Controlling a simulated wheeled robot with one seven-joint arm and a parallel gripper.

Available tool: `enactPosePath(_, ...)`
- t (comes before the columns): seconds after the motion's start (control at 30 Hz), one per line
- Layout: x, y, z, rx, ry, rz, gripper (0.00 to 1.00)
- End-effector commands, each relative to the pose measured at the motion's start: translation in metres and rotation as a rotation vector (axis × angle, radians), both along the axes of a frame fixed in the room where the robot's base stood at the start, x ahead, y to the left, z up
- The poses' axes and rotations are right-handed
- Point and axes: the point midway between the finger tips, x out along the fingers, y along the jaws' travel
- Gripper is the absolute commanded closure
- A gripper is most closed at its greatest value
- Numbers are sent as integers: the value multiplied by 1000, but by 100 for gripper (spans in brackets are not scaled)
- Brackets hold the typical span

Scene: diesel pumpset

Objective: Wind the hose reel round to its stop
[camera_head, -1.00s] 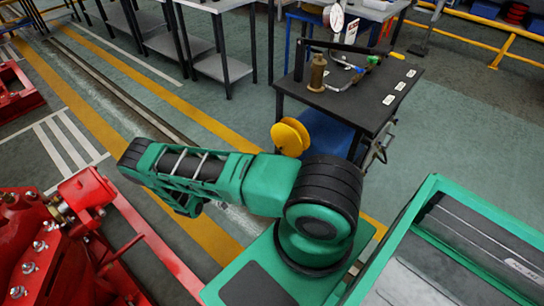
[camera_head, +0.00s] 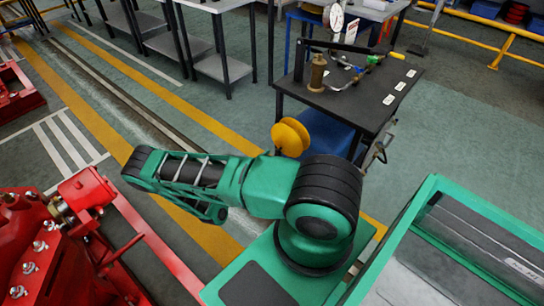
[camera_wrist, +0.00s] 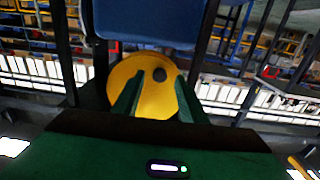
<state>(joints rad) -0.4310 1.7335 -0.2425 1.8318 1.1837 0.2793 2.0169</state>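The hose reel (camera_head: 290,137) is a yellow double disc at the side of the dark workbench, partly behind my arm in the head view. My gripper (camera_wrist: 157,80) is open. I cannot tell whether the fingers touch the reel or how deep the gap is.
The dark workbench (camera_head: 350,100) carries a brass-coloured cylinder (camera_head: 317,73) and a gauge assembly. A blue box (camera_head: 325,132) is under it, beside the reel. Red machinery (camera_head: 40,245) stands at lower left. Open floor lies left of the bench.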

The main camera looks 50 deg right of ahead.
Motion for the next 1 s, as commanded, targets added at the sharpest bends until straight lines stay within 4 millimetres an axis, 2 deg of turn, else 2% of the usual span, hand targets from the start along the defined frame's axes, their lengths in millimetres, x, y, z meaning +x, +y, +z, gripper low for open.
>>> enactPosePath(0.2, 1, -20, 0, 1, 0, -1, 61)
enactPosePath(0.53, 2, -23, 0, 1, 0, 0, 61)
enactPosePath(0.57, 2, -23, 0, 1, 0, 0, 64)
enactPosePath(0.7, 2, -23, 0, 1, 0, 0, 97)
enactPosePath(0.73, 2, -23, 0, 1, 0, 0, 100)
enactPosePath(1.0, 2, -22, 0, 1, 2, 1, 100)
